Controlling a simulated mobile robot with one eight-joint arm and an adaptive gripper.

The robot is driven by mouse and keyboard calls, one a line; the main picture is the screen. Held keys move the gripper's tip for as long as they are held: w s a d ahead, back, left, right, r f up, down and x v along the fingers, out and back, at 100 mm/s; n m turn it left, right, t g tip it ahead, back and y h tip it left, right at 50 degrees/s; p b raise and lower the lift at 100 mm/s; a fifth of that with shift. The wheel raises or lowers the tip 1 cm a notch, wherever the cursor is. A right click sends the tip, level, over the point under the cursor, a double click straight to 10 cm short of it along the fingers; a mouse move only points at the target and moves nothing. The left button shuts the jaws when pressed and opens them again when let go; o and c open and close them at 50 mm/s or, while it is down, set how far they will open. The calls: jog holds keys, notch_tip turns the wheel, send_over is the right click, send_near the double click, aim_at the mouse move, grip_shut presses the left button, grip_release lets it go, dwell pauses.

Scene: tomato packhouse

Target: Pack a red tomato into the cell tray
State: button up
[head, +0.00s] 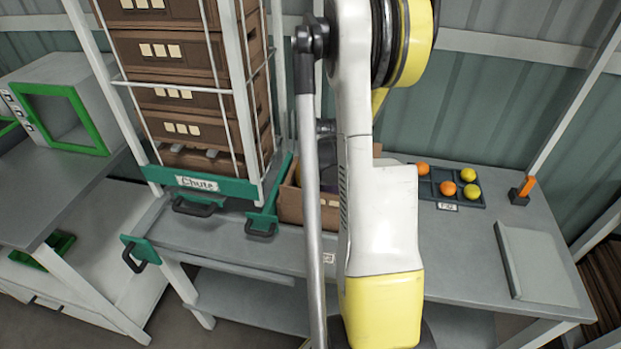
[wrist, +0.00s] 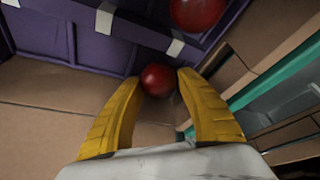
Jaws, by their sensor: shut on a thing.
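My gripper (wrist: 158,92) has two yellow fingers, shut on a small red tomato (wrist: 157,79) at their tips in the wrist view. Just beyond the tips is a purple tray (wrist: 95,52) with divider walls and pale tabs, inside a brown carton (wrist: 50,100). A second red tomato (wrist: 197,12) is at the tray's upper part. In the head view the carton (head: 291,206) stands on the bench, with a little purple showing inside; my arm hides my gripper and most of the carton. I cannot tell whether the held tomato touches the tray.
A dark tray (head: 433,190) with orange and yellow tomatoes sits on the bench to the right. A chute (head: 205,184) with stacked brown crates (head: 170,55) stands left of the carton. A grey flat panel (head: 540,263) lies at the bench's right end.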

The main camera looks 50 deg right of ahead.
jog(key=shift+f+b, duration=0.6)
dwell(0.5)
jog(key=o, duration=0.9)
jog(key=shift+c, duration=0.2)
jog(key=c, duration=0.3)
jog(key=shift+r+p, duration=2.35)
jog(key=shift+r, duration=1.15)
